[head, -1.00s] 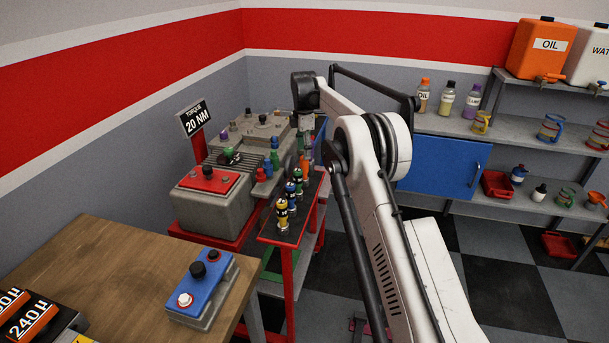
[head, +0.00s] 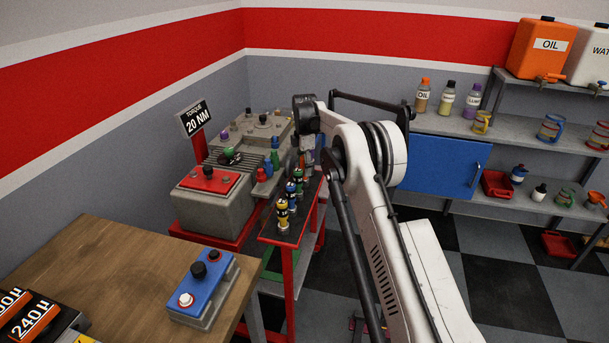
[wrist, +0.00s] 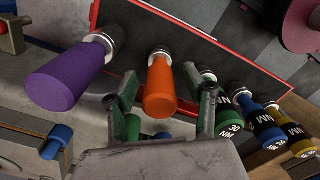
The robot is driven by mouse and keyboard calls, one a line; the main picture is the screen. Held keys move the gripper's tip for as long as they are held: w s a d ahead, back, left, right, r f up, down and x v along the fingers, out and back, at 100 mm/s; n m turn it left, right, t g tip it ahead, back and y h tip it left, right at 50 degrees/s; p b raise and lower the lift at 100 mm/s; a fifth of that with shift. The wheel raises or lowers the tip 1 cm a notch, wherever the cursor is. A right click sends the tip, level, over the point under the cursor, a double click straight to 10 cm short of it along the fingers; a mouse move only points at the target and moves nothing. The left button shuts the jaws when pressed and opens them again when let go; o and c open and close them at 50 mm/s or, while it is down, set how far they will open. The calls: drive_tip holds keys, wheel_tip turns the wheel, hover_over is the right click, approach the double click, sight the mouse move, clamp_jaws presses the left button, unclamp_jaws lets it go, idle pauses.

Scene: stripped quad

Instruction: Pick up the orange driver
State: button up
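The orange driver (wrist: 160,90) stands in the dark rack (wrist: 215,52) in the wrist view, its handle toward the camera. My gripper (wrist: 168,92) is open, with one finger on each side of the orange handle. Gaps show between the handle and both fingers, so it is not clamped. A purple driver (wrist: 68,78) stands to the left of the left finger. In the head view, my wrist (head: 306,118) is above the far end of the rack, and the gripper and orange driver there are mostly hidden or too small to make out.
Green (wrist: 232,115), blue (wrist: 262,122) and yellow (wrist: 295,138) torque drivers stand close to the right of my right finger. A grey engine block with a red-topped box (head: 208,181) lies left of the rack. A wooden table (head: 100,265) is in front.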

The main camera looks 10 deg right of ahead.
clamp_jaws()
